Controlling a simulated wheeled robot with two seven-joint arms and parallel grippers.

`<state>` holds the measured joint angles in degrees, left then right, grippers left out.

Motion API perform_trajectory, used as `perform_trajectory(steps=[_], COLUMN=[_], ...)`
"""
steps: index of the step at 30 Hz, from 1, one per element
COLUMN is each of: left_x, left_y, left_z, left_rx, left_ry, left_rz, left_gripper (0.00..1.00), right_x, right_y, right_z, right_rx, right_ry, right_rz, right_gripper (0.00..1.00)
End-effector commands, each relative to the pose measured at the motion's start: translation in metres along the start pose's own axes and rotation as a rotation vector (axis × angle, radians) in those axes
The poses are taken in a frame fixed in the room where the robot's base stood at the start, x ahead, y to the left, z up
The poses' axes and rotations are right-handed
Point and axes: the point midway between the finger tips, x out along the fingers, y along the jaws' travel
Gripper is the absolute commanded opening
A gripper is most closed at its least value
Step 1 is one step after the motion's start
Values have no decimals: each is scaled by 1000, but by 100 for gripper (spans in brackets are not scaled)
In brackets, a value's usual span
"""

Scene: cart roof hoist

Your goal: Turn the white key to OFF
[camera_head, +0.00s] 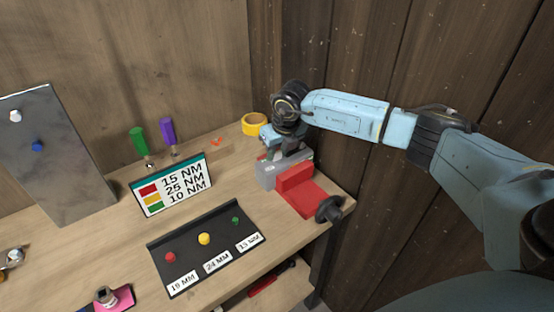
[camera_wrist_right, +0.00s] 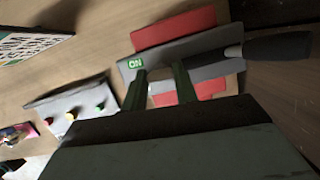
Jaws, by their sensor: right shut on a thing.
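The grey and red vise-like device with a black handle stands at the bench's right end; its red block (camera_head: 298,186) shows in the head view. In the right wrist view its grey body (camera_wrist_right: 205,60) carries a green ON label (camera_wrist_right: 135,64). My right gripper (camera_head: 280,152) reaches down onto the device's grey part. In the wrist view its two dark fingers (camera_wrist_right: 159,82) stand beside the label, shut on the white key, which is mostly hidden; only a pale patch shows between them. No OFF label is visible. My left gripper is not in view.
A yellow tape roll (camera_head: 255,124) lies behind the device. A black tray (camera_head: 176,272) with coloured knobs and a torque sign (camera_head: 172,186) stand to the left. Green (camera_head: 139,141) and purple (camera_head: 168,131) handles stand behind the sign. A wooden wall closes the right side.

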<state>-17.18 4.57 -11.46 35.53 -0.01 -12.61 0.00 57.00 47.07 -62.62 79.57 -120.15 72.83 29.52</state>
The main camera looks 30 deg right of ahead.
Motion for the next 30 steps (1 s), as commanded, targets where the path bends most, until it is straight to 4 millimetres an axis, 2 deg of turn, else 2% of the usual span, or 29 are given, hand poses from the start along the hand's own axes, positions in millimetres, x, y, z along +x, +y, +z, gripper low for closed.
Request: perform_trajectory(steps=[2,3,17,30], left_x=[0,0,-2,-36], left_y=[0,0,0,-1], left_z=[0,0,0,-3], left_rx=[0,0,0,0], left_ry=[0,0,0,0], left_rz=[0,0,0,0], left_gripper=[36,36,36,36], right_x=[0,0,-3,-51], right_y=[0,0,0,0], right_z=[0,0,1,16], right_rx=[-2,-2,-2,-2], right_ry=[1,1,0,-2], right_rz=[1,1,1,1], right_gripper=[12,29,29,29])
